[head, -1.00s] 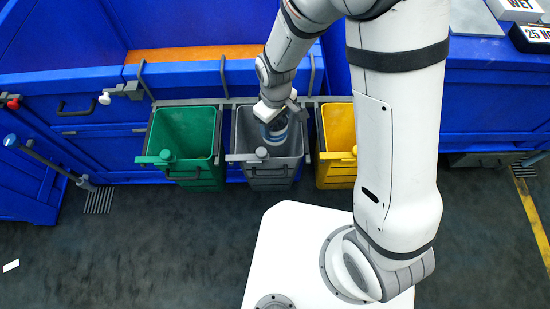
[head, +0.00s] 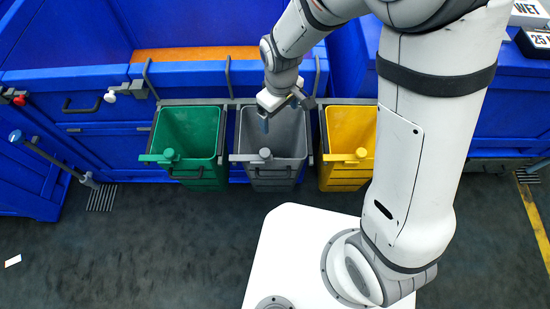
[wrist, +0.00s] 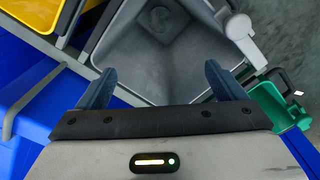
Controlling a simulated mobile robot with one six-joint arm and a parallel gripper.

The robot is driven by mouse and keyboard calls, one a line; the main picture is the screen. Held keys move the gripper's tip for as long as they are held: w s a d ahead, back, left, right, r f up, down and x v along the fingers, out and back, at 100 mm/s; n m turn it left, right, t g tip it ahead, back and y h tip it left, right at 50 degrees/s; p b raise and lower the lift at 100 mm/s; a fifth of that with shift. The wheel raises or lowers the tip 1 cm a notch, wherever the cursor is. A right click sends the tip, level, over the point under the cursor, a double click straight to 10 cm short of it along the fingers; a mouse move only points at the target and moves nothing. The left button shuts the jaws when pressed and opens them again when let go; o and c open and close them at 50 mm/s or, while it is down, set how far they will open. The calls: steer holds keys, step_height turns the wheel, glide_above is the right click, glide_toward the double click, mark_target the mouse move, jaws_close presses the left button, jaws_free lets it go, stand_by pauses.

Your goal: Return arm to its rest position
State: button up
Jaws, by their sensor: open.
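My gripper (head: 268,118) hangs over the back part of the grey bin (head: 250,160), at the end of my white arm. In the wrist view its two blue fingers stand wide apart with nothing between them, so my gripper (wrist: 160,85) is open and empty. The grey bin (wrist: 118,45) opens below and beyond the fingers. The part of its inside that shows looks bare. My arm is bent out from the white base, with its upper links across the right of the head view.
A green bin (head: 190,130) stands left of the grey one and a yellow bin (head: 350,128) right of it. Behind them is a blue bench (head: 100,85) with an orange-brown surface (head: 190,55).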

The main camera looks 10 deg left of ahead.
steer(key=shift+r, duration=1.6)
steer(key=s+d+r+m+t, duration=0.1)
steer(key=d+r+m, duration=0.2)
steer(key=d+r, duration=0.35)
steer(key=d+r+m+t, duration=0.1)
steer(key=d+r+m, duration=0.25)
steer(key=d, duration=0.55)
steer(key=s+d+r+m, duration=0.4)
steer(key=s+d, duration=0.3)
steer(key=d, duration=0.2)
steer(key=shift+r+m+t, duration=0.35)
steer(key=shift+m+t, duration=0.05)
steer(key=shift+m, duration=0.25)
steer(key=shift+c, duration=0.3)
